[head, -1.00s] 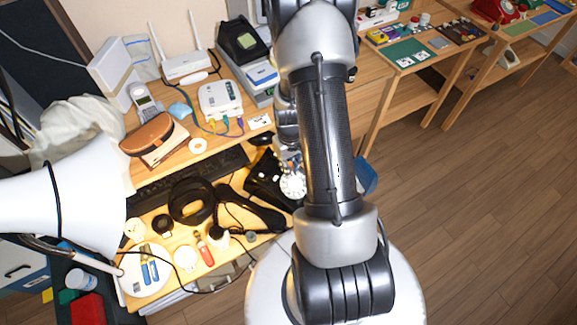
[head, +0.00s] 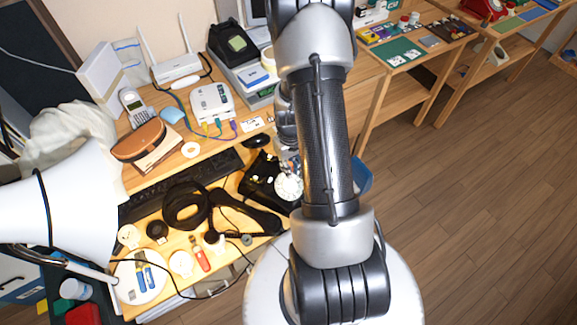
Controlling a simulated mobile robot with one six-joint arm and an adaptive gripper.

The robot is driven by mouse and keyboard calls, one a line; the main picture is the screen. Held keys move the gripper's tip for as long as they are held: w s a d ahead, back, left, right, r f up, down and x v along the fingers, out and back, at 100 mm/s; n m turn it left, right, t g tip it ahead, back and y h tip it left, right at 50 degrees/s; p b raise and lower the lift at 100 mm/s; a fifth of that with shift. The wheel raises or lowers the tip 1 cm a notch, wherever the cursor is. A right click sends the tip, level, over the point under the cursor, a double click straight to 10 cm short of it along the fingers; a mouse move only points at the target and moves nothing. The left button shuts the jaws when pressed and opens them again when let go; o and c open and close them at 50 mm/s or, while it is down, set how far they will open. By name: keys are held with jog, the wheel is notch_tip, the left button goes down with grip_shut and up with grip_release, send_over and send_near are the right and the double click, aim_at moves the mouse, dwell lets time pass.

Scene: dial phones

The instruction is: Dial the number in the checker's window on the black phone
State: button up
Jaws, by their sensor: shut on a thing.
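The black phone (head: 258,184) sits at the right end of the desk, with its white round dial (head: 288,188) just left of my forearm. A long black handset-like piece (head: 254,216) lies off the phone, in front of it. My gripper (head: 289,166) is low at the dial's upper edge, mostly hidden behind my arm. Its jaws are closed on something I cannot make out. Whether the fingers touch the dial cannot be told. No checker's window with a readable number shows; a dark device with a greenish screen (head: 236,41) stands at the back.
A keyboard (head: 180,188), black headphones (head: 187,206), cables and small tools crowd the desk left of the phone. A white lamp (head: 70,205) fills the left. A white router (head: 178,68) and a white box with plugs (head: 212,103) stand behind. Open wooden floor (head: 470,200) lies right.

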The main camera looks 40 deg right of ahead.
jog(key=shift+s+d+f, duration=0.25)
jog(key=shift+s+d, duration=0.15)
jog(key=shift+s, duration=0.1)
dwell(0.3)
jog(key=shift+s+d+f+b, duration=0.2)
jog(key=shift+s+f+b, duration=0.05)
jog(key=shift+s+b, duration=0.25)
